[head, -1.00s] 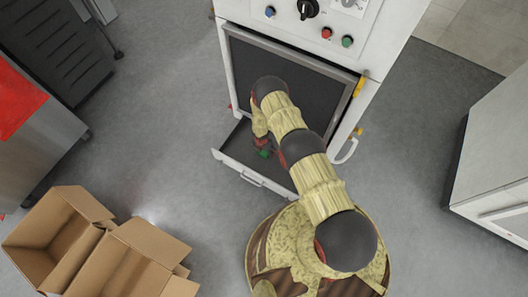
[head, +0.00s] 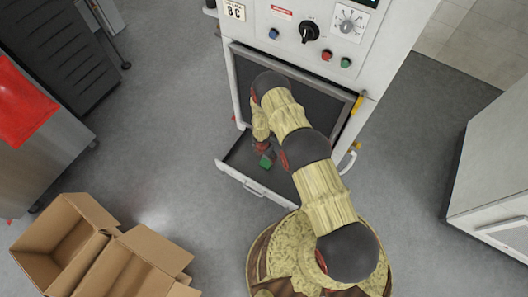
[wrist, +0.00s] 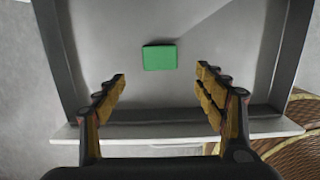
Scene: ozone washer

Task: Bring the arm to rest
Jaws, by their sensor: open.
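My gripper (wrist: 160,76) is open and empty, its two yellow-padded fingers spread wide in the wrist view. A green block (wrist: 160,57) lies on the floor of the pulled-out drawer, beyond the fingertips and between their lines, with neither finger touching it. In the head view my arm (head: 307,150) reaches forward from my base and bends down over the drawer (head: 238,160). The green block (head: 266,162) shows there just below my gripper, which is partly hidden by my arm.
The white washer (head: 375,50) stands ahead, with a dial and coloured buttons above a dark door panel. Open cardboard boxes (head: 140,250) lie at lower left. A steel unit with a red top (head: 20,105) is at left, a white cabinet (head: 500,160) at right. Grey floor between is clear.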

